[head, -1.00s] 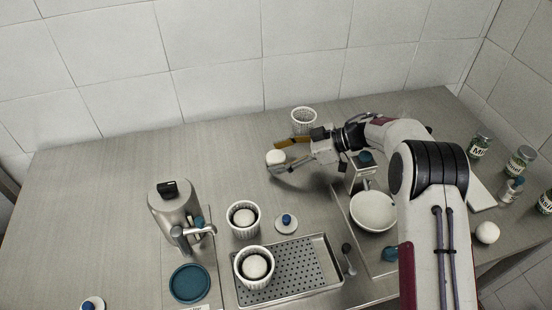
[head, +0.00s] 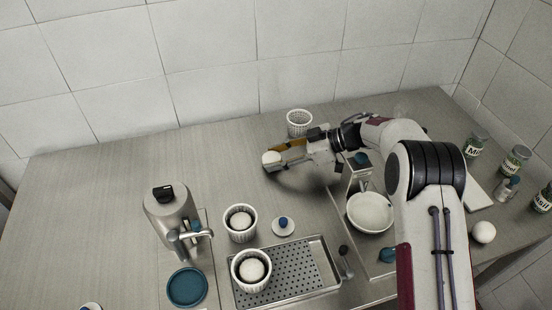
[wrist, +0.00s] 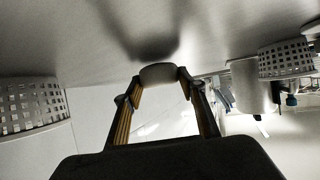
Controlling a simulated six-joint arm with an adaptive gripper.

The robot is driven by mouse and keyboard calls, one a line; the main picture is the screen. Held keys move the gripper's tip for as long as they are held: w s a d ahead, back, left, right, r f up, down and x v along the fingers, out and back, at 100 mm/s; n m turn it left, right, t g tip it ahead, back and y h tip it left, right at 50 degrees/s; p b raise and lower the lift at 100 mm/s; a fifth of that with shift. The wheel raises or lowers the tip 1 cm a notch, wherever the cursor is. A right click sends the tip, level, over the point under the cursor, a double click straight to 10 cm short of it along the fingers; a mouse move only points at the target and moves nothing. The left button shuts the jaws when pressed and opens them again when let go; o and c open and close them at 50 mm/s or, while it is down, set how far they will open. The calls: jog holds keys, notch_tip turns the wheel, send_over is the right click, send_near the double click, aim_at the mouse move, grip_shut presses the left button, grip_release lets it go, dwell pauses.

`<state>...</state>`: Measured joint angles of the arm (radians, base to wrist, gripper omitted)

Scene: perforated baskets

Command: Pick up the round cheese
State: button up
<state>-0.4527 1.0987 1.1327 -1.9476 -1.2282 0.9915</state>
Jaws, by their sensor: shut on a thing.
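The round cheese (head: 271,158) is a small white rounded block on the grey worktop, left of the arm. It also shows between the fingertips in the wrist view (wrist: 158,73). My gripper (head: 274,157) is shut on it, lying low with one finger on each side. The gripper shows in the wrist view too (wrist: 158,80). A gap between cheese and worktop cannot be made out. Other white rounds sit in two white ribbed cups, one in the rear cup (head: 240,221) and one in the front cup (head: 252,268).
A white perforated basket (head: 299,122) stands just behind my gripper. A perforated metal tray (head: 290,275), a steel pot (head: 170,215), a white bowl (head: 370,212) and a white ball (head: 483,232) are nearer the front. The worktop's left side is clear.

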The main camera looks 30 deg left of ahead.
aim_at(277, 157)
notch_tip(277, 157, up, 10)
jog(key=shift+f, duration=0.25)
dwell(0.3)
jog(key=shift+w+r, duration=0.1)
dwell(0.4)
